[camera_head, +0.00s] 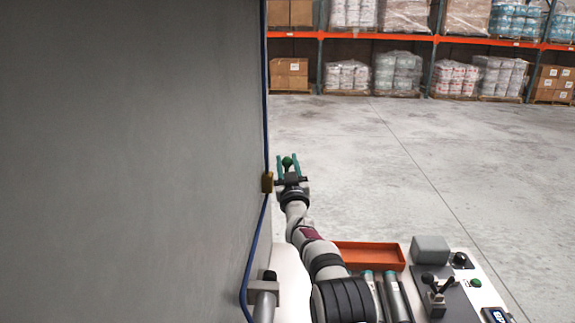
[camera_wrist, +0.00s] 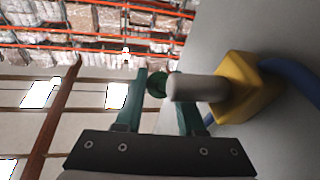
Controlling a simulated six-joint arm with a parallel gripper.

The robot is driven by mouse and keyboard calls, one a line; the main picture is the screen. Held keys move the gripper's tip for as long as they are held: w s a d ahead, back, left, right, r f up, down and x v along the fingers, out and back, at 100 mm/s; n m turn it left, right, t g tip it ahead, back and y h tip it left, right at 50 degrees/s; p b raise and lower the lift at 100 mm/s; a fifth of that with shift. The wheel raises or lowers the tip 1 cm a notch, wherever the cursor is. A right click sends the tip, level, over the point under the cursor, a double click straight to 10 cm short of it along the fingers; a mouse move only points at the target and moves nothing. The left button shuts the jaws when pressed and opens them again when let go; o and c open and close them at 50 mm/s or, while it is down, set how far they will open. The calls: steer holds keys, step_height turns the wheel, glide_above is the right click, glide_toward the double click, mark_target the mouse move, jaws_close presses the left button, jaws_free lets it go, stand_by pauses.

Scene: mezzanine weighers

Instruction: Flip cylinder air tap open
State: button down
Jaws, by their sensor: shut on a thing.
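The air tap is a brass-coloured block (camera_head: 267,181) on the edge of a grey wall, in line with a blue hose. It shows close up in the wrist view (camera_wrist: 237,88), at right, with a pale grey stem (camera_wrist: 198,88) sticking out leftward. A green knob (camera_head: 287,161) is at the stem's end and also shows in the wrist view (camera_wrist: 157,84). My gripper (camera_head: 287,166) has its teal fingers on either side of the knob and is shut on it. The stem partly hides the right finger in the wrist view.
The grey wall (camera_head: 130,160) fills the left side, close to my arm. The blue hose (camera_head: 252,245) runs along its edge. An orange tray (camera_head: 368,256) and a grey box (camera_head: 430,249) are at lower right. Pallet racks (camera_head: 420,45) stand far off; the floor (camera_head: 480,150) between is clear.

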mark_target(286, 162)
steer(key=shift+s+r+n+t+y, duration=0.25)
steer(key=shift+s+n+t+y, duration=0.2)
steer(key=shift+t, duration=0.4)
steer(key=shift+s+r+n+t+y, duration=0.25)
steer(key=shift+s+n+t+y, duration=0.25)
steer(key=shift+t, duration=0.4)
steer(key=shift+s+r+n+t+y, duration=0.3)
steer(key=shift+t+y, duration=0.25)
steer(key=shift+t, duration=0.3)
steer(key=c, duration=0.8)
jaws_free()
steer(key=shift+s+f, duration=0.1)
steer(key=v, duration=1.5)
steer(key=shift+s+d+f, duration=0.1)
steer(key=shift+s+f, duration=0.05)
steer(key=shift+f, duration=0.15)
